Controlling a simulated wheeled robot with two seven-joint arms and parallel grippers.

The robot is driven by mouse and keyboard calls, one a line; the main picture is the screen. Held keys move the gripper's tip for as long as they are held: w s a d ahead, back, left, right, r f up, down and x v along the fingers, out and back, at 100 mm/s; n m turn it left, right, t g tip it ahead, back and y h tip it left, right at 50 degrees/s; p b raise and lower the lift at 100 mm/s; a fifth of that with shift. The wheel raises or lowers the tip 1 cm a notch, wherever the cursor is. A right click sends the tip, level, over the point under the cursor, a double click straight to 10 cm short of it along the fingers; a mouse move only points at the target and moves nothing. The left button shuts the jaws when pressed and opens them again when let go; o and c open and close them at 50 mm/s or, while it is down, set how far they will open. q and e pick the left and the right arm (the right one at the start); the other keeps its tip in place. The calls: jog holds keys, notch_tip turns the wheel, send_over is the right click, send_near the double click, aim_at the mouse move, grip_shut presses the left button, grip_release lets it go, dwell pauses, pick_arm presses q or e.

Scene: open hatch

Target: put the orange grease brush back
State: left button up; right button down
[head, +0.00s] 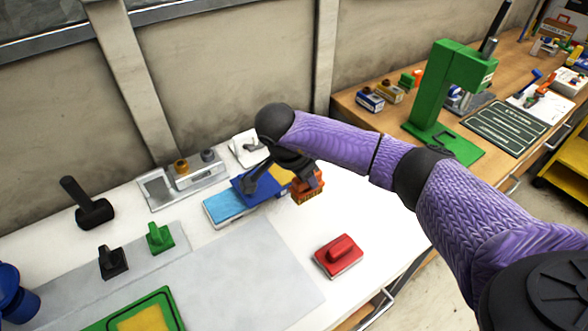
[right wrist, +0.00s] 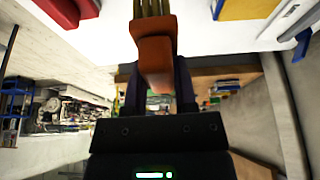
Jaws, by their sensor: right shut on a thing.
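The orange grease brush (head: 308,188) is at my right gripper (head: 298,172), over the back part of the white bench top. In the right wrist view the brush's orange handle (right wrist: 155,62) sits between the two dark fingers of the right gripper (right wrist: 158,80), which is shut on it. Its tan bristles (right wrist: 152,8) point away from the palm. I cannot tell whether the bristles touch anything. The gripper and wrist partly hide the brush in the head view. My left gripper is not in view.
A red block with a handle (head: 338,256) lies front right. Blue and yellow flat items (head: 230,205) lie beside the gripper. The grey mat (head: 255,270) is bare at right.

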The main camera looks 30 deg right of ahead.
aim_at(306, 194)
jog(key=shift+d, duration=0.1)
jog(key=shift+s+a, duration=0.15)
jog(key=shift+a, duration=0.05)
jog(key=shift+f, duration=0.25)
notch_tip(306, 194, down, 5)
jog(key=b, duration=0.4)
notch_tip(306, 194, down, 3)
jog(key=shift+r+b, duration=0.2)
jog(key=shift+b, duration=0.85)
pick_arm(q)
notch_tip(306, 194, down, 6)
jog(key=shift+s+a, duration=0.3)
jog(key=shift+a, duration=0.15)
pick_arm(e)
jog(key=shift+f, duration=0.2)
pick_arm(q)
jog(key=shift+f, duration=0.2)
pick_arm(e)
jog(key=shift+f, duration=0.25)
